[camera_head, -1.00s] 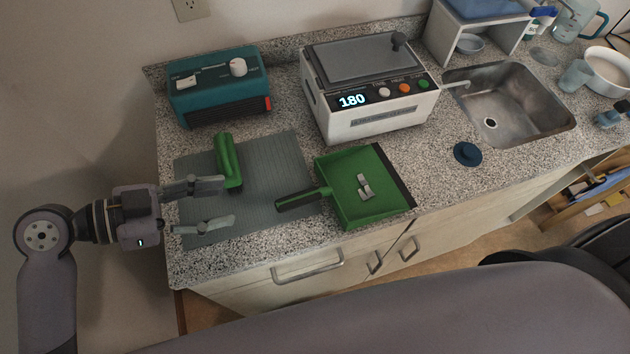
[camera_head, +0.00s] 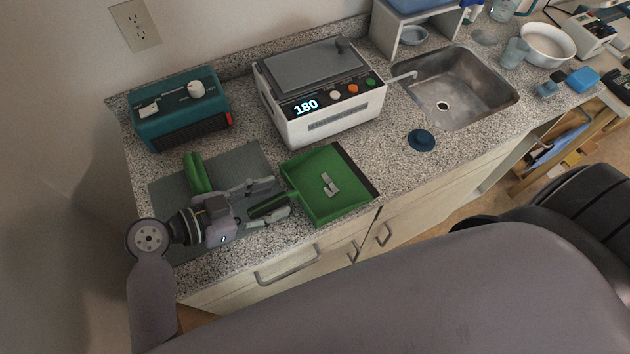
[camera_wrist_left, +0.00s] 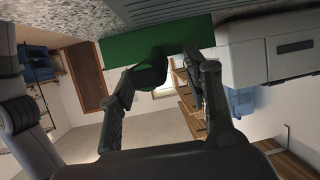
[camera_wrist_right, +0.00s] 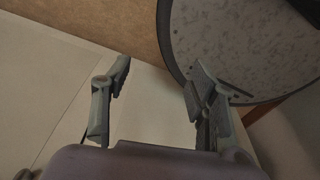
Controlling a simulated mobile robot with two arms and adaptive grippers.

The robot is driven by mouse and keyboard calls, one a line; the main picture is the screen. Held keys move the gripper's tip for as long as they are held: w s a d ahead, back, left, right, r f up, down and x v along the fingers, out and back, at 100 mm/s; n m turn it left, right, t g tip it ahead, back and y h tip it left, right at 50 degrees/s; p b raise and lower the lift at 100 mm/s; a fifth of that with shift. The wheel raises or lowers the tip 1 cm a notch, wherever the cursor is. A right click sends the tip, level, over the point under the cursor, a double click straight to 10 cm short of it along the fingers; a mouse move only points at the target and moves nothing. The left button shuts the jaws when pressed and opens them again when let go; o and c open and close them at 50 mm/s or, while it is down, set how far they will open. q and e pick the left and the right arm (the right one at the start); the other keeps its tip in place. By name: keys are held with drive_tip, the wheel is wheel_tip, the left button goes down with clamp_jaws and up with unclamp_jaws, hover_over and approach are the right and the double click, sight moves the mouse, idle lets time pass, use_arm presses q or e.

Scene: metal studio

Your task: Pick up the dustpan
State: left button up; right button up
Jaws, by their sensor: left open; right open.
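The green dustpan (camera_head: 341,206) lies on the speckled counter in the head view, its dark-tipped handle (camera_head: 268,206) pointing left. Small grey pieces (camera_head: 329,185) lie in its pan. My left gripper (camera_head: 282,197) is open, with its two fingers on either side of the handle; I cannot tell whether they touch it. In the left wrist view the green pan (camera_wrist_left: 190,36) shows beyond the open fingers (camera_wrist_left: 163,82). My right gripper (camera_wrist_right: 158,85) is open and empty in the right wrist view; it is not seen in the head view.
A green cylindrical tool (camera_head: 197,174) lies on the grey mat (camera_head: 240,160) behind my left arm. A teal box device (camera_head: 180,112) and a white heater reading 180 (camera_head: 330,110) stand behind. A blue knobbed disc (camera_head: 421,140) and a sink (camera_head: 470,90) are to the right.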

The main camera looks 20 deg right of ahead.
sight(283, 197)
use_arm(q)
drive_tip(key=x, duration=0.2)
drive_tip(key=shift+s+d+r+p, duration=0.1)
drive_tip(key=shift+d+p, duration=0.2)
drive_tip(key=shift+d, duration=0.4)
drive_tip(key=shift+f, duration=0.25)
drive_tip(key=c, duration=0.6)
clamp_jaws()
use_arm(e)
drive_tip(key=shift+s+d+r, duration=0.2)
drive_tip(key=shift+s+r, duration=0.4)
drive_tip(key=shift+r, duration=0.1)
